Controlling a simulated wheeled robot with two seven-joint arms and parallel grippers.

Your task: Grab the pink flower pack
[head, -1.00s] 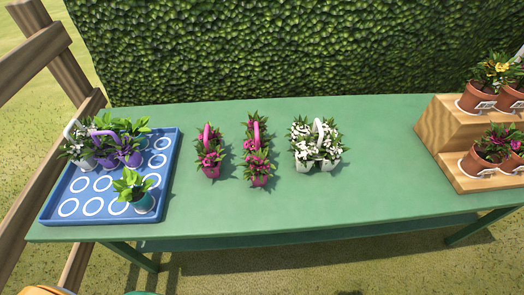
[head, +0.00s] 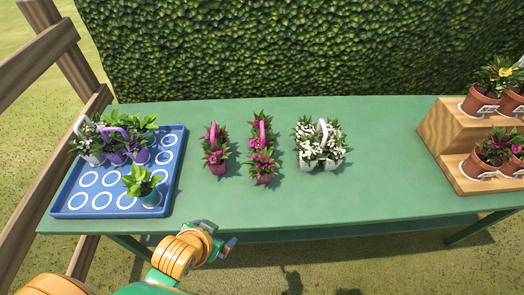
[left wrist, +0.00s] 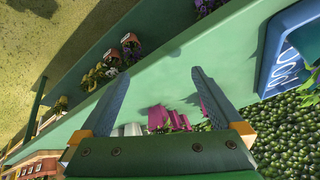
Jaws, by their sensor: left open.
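Two pink flower packs stand on the green table in the head view, a left one (head: 216,156) and a right one (head: 262,158), each with a pink handle. My left gripper (head: 222,236) is at the table's front edge, nearer the camera than both packs and apart from them. In the left wrist view, the open, empty fingers (left wrist: 163,88) show table between them. Pink packs (left wrist: 168,120) appear beyond the gripper's base, partly hidden by it. My right gripper is in no view.
A white flower pack (head: 320,158) stands right of the pink ones. A blue tray (head: 72,203) with purple, white and green plants is at the left. A wooden stepped stand (head: 450,140) with clay pots is at the right. A hedge (head: 280,50) rises behind; the table front is clear.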

